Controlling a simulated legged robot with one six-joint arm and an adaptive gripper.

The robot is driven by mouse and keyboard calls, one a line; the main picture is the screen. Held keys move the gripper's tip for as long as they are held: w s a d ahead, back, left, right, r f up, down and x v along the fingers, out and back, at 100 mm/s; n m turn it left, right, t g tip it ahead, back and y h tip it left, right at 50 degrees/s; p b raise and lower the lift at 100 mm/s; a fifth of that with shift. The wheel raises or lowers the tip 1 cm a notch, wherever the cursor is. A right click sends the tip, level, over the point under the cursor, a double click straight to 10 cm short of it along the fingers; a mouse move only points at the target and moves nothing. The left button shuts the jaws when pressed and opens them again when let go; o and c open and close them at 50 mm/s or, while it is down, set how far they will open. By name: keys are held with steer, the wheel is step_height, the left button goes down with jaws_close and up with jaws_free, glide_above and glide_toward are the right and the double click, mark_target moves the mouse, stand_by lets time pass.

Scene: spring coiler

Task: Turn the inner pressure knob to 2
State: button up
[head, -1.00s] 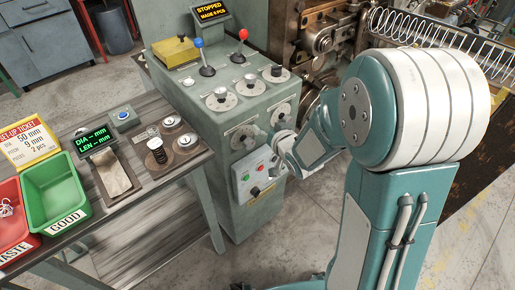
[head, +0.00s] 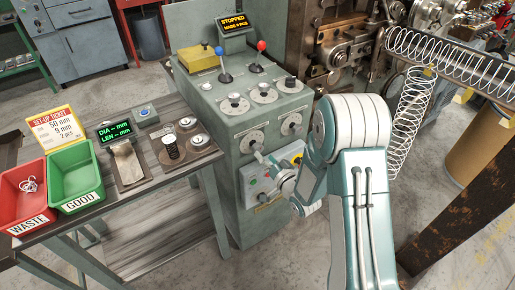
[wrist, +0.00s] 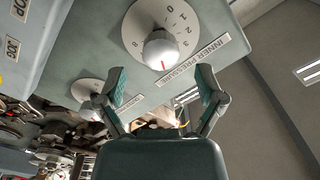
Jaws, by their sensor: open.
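The inner pressure knob (wrist: 161,50) is a pale round knob on a white dial (wrist: 140,22) with dark numbers, above an INNER PRESSURE label in the wrist view. Its red mark points toward the bottom of the picture; the 0, 1, 2 and 3 show at the upper right of the dial. My gripper (wrist: 162,86) is open and empty, its two fingers spread below the knob in the picture, with no visible contact. In the head view my gripper (head: 264,162) is at the cabinet's front, just below the left front dial (head: 251,140).
A second knob and dial (wrist: 88,91) show at the wrist view's left. The green cabinet (head: 228,190) carries more dials and two levers on top; its screen (head: 233,23) reads STOPPED. A bench (head: 130,215) with red and green bins stands left. A coiled spring (head: 407,120) hangs right.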

mark_target(260, 150)
steer(key=x, duration=0.4)
steer(key=shift+d, duration=0.1)
steer(key=shift+w+a, duration=0.3)
steer(key=shift+a, duration=0.05)
steer(key=shift+d, duration=0.1)
steer(key=c, duration=1.1)
